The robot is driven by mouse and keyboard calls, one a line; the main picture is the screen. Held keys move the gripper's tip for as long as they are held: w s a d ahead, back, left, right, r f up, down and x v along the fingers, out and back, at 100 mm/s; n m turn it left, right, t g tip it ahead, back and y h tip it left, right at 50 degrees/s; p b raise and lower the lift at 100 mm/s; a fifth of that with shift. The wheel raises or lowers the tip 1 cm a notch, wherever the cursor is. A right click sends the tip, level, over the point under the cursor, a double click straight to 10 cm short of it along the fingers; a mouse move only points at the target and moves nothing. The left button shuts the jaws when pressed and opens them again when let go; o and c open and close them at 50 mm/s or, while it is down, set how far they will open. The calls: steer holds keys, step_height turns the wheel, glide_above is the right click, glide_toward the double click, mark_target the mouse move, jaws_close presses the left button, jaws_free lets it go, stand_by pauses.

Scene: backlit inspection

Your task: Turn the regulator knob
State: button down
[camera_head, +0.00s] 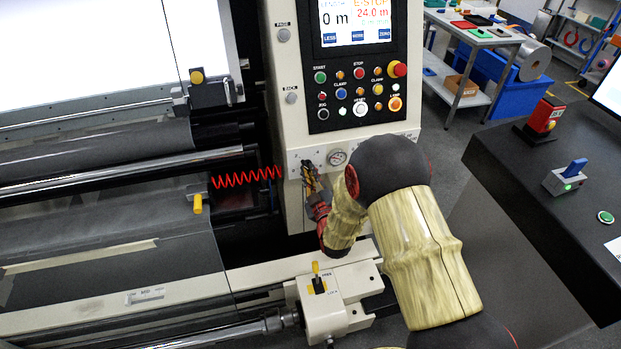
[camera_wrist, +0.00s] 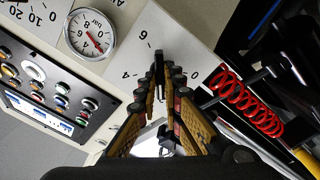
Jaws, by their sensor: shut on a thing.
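The regulator knob (camera_wrist: 158,67) is a small black part on the pale machine panel, with printed scale numbers around it. My gripper (camera_wrist: 161,85) is shut on it, one finger on each side, and the fingers hide much of the knob. In the head view my gripper (camera_head: 311,181) reaches the panel just left of the round pressure gauge (camera_head: 337,158). The gauge also shows at the upper left of the wrist view (camera_wrist: 90,33), marked in bar, with a red needle.
A red coiled hose (camera_head: 246,177) runs left of my gripper. The button panel (camera_head: 356,92) with its screen is above. A white clamp block with a yellow lever (camera_head: 316,269) stands below my forearm. A dark desk (camera_head: 540,200) is at the right.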

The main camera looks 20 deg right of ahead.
steer(key=shift+a+f+n+b, duration=0.15)
steer(key=shift+n+b, duration=2.45)
steer(key=shift+n, duration=1.35)
steer(key=shift+d+f+n+b, duration=0.1)
steer(key=shift+n+b, duration=2.5)
steer(key=shift+n, duration=1.35)
steer(key=c, duration=1.9)
jaws_free()
steer(key=shift+s, duration=0.1)
steer(key=s, duration=1.1)
steer(key=shift+s, duration=0.4)
